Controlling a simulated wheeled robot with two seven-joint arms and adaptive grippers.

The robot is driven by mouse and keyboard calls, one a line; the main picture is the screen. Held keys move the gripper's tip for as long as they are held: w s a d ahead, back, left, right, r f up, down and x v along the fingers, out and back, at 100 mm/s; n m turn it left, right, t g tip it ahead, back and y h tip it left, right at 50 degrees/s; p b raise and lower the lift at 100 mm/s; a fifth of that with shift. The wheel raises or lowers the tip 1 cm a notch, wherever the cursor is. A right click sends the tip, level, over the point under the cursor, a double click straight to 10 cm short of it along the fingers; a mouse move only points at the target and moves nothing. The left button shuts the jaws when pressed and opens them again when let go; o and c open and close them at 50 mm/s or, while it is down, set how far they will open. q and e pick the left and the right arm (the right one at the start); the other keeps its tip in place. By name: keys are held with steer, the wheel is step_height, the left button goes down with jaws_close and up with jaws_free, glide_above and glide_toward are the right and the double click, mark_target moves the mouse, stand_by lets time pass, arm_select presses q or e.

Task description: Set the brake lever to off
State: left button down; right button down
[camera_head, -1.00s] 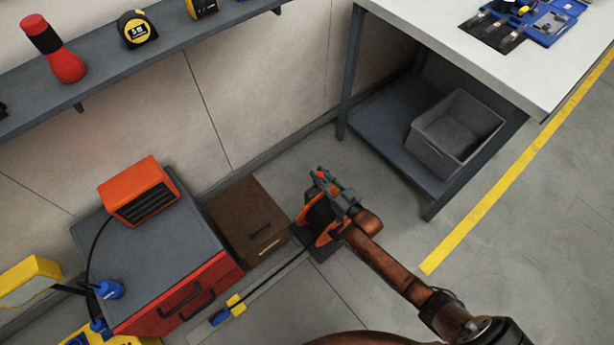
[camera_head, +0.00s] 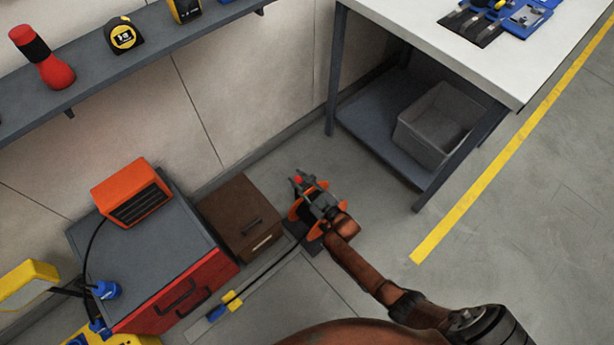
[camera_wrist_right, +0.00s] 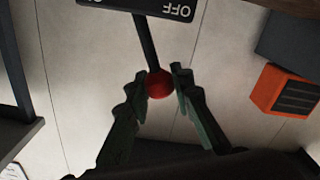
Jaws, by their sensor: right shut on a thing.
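The brake lever shows in the right wrist view as a dark stem with a round red knob (camera_wrist_right: 160,83). The stem runs up to a black plate (camera_wrist_right: 150,8) with the word OFF upside down; another marking there is cut off by the frame edge. My right gripper (camera_wrist_right: 156,80) is shut on the knob, one finger on each side. The lever's stem is hard to make out there. My left gripper is not in view.
A workbench (camera_head: 470,60) with a grey bin (camera_head: 440,125) underneath stands at right. Floor between is clear.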

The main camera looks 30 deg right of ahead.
steer(key=shift+a+f, duration=0.1)
stand_by(0.3)
steer(key=c, duration=1.7)
jaws_free()
steer(key=v, duration=1.2)
